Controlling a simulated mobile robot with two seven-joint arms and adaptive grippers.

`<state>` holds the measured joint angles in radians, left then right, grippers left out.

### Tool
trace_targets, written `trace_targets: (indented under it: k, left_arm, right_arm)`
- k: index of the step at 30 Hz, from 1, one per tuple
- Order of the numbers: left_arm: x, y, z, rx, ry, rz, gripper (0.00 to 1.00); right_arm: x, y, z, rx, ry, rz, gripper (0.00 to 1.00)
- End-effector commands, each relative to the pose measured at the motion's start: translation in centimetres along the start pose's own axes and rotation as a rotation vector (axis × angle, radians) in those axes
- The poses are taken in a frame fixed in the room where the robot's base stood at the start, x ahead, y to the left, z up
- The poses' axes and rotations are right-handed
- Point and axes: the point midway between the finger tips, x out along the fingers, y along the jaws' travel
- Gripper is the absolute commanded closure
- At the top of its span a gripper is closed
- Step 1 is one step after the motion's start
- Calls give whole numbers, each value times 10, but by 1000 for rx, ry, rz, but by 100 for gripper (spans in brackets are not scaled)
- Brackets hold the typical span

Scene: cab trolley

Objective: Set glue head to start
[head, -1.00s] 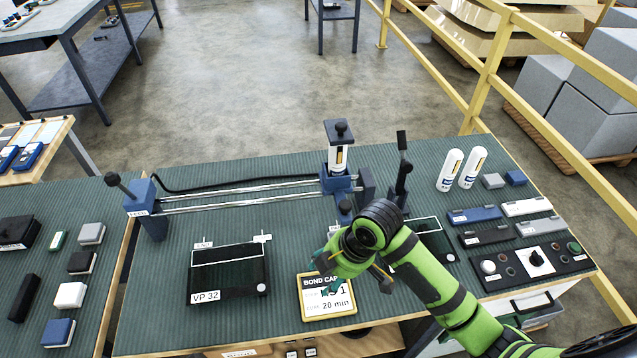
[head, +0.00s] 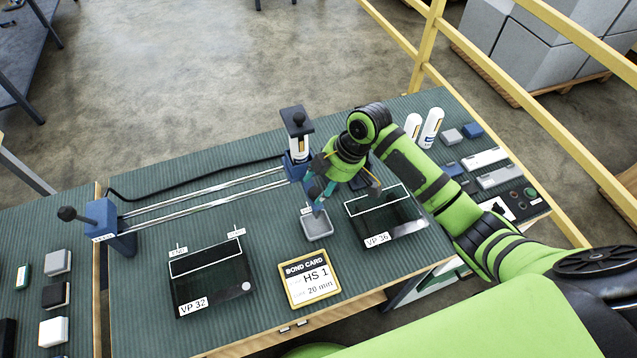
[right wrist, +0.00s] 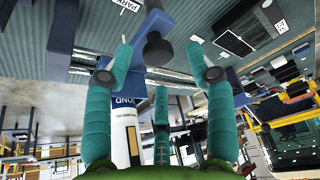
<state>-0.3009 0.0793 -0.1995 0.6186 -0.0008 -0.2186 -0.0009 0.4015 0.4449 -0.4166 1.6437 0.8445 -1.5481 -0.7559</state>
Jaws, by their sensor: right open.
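The glue head is a blue carriage (head: 296,166) with a white cartridge (head: 299,146) and a dark top plate. It sits at the right end of two rails (head: 205,203). My right gripper (head: 318,191) is open with teal fingers, just right of and in front of the carriage. In the right wrist view, the open fingers (right wrist: 160,62) spread either side of a black knob (right wrist: 157,48) on blue parts. The cartridge (right wrist: 124,138) shows behind the left finger. I cannot tell whether any finger touches. My left gripper is not in view.
A blue end block (head: 107,220) with a black-knobbed lever stands at the rails' left end. Panels VP 32 (head: 210,275) and VP 36 (head: 385,220), a bond card (head: 310,282) and a small grey tray (head: 317,226) lie in front. White bottles (head: 431,127) stand right.

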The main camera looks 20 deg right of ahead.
Motion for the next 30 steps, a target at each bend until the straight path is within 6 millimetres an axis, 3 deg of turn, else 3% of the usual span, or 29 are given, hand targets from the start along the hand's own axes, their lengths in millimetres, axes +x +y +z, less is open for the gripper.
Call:
trace_targets:
  k: [6,14,15,19,30]
  left_arm:
    - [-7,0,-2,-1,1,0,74]
    - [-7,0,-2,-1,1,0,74]
    - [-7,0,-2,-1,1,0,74]
    - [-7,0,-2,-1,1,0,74]
    - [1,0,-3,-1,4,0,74]
  right_arm:
    - [21,0,0,0,-1,-2,44]
    - [24,0,0,-2,0,0,44]
    - [24,0,0,-2,0,0,48]
    - [23,0,0,-1,0,0,100]
    - [28,5,-8,-2,3,1,100]
